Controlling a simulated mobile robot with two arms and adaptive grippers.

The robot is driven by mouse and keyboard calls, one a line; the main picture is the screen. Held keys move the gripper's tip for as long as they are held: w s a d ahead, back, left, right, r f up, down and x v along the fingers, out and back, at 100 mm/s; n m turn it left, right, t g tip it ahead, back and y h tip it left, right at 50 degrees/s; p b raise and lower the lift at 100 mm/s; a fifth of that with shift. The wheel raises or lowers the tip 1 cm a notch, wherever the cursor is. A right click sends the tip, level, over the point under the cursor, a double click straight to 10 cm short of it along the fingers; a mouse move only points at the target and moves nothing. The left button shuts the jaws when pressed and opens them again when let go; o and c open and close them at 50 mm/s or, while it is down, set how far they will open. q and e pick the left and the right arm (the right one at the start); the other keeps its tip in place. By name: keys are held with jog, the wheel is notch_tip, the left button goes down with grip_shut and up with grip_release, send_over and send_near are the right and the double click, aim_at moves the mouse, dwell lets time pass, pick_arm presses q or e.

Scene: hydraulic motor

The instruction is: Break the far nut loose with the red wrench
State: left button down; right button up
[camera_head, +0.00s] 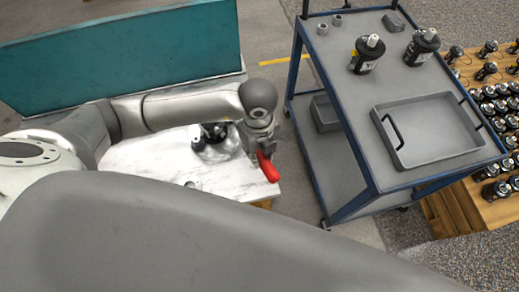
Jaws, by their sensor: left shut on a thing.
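My left gripper (262,146) points down at the right end of the white table and is shut on the red wrench (267,168). Only the red part of the wrench shows below the fingers; its other end is hidden or too small to tell. A dark and metallic motor assembly (214,146) sits on the table, left of the gripper and partly covered by my left arm. I cannot make out the far nut or whether the wrench touches anything. My right gripper is not in view.
The white marbled table (217,179) ends just right of the gripper. A blue-framed cart (345,95) stands to the right, with two black motors and a grey tray (432,145). A pallet (470,214) with many motors is beyond. A teal panel (120,55) stands behind.

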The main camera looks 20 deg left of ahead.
pick_arm(q)
jog(key=shift+w+a+f, duration=0.1)
jog(key=shift+f, duration=0.25)
jog(key=shift+s+f+b, duration=0.35)
jog(key=shift+f+b, duration=0.15)
jog(key=shift+b, duration=0.15)
jog(key=shift+w+d+f, duration=0.1)
jog(key=shift+w+d, duration=0.05)
jog(key=shift+d, duration=0.1)
jog(key=w+n, duration=0.1)
jog(key=w+d+n, duration=0.1)
jog(key=shift+w+d, duration=0.3)
jog(key=shift+w, duration=0.05)
dwell(0.5)
jog(key=shift+w+n, duration=0.1)
jog(key=shift+n, duration=0.2)
jog(key=shift+w+d+n, duration=0.3)
jog(key=shift+w+n, duration=0.2)
jog(key=shift+w, duration=0.3)
jog(key=shift+w+d+n, duration=0.3)
jog(key=shift+w+n, duration=0.2)
jog(key=shift+w, duration=0.3)
jog(key=shift+w, duration=0.1)
